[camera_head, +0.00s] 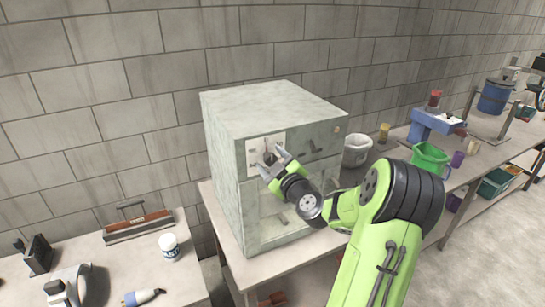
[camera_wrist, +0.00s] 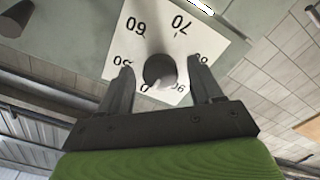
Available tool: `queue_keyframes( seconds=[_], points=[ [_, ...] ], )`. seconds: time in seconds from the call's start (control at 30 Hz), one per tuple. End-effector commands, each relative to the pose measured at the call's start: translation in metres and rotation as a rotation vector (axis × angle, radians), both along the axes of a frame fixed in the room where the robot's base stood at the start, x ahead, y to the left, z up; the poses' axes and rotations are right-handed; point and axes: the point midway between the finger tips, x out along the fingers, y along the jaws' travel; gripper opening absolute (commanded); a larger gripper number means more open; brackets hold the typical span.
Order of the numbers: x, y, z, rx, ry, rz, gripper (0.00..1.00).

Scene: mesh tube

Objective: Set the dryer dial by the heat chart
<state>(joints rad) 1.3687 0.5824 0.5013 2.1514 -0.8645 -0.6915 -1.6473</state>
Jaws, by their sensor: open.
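The dryer (camera_head: 222,170) is a pale grey-green box on a bench in the head view. A white dial plate (camera_head: 252,143) is on its front. In the wrist view the plate (camera_wrist: 180,40) appears upside down; 60 and 70 are readable, and the other numbers are partly hidden. The dark round dial knob (camera_wrist: 158,70) is in the plate's middle, with a small pale mark at its lower edge. My gripper (camera_wrist: 160,66) is open, one finger on each side of the knob; contact cannot be told. It also shows at the dial in the head view (camera_head: 267,159). I cannot identify the heat chart.
Another dark knob (camera_wrist: 16,18) shows at the wrist view's upper left. Dark handle-like parts (camera_head: 308,149) are right of the dial. A white bucket (camera_head: 357,150) and green bucket (camera_head: 430,158) stand to the right. A white jar (camera_head: 169,246) is on the left bench.

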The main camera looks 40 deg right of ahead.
Motion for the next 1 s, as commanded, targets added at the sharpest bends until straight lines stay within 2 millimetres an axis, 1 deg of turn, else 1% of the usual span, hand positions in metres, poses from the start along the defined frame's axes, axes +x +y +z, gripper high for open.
queue_keyframes(
  seconds=[0.13, 0.17, 0.5, 0.53, 0.77, 1.0],
  points=[
    [-0.0002, -0.0001, -0.0014, 0.000, 0.000, 0.000, 0.65],
    [-0.0003, 0.0000, -0.0014, 0.000, 0.000, 0.000, 0.63],
    [-0.0006, 0.0001, -0.0016, 0.001, 0.000, 0.001, 0.11],
    [-0.0006, 0.0001, -0.0016, 0.001, 0.000, 0.001, 0.09],
    [-0.0007, 0.0000, -0.0034, 0.017, -0.006, 0.001, 0.09],
    [-0.0004, 0.0007, -0.0066, 0.112, -0.040, 0.001, 0.09]
  ],
)
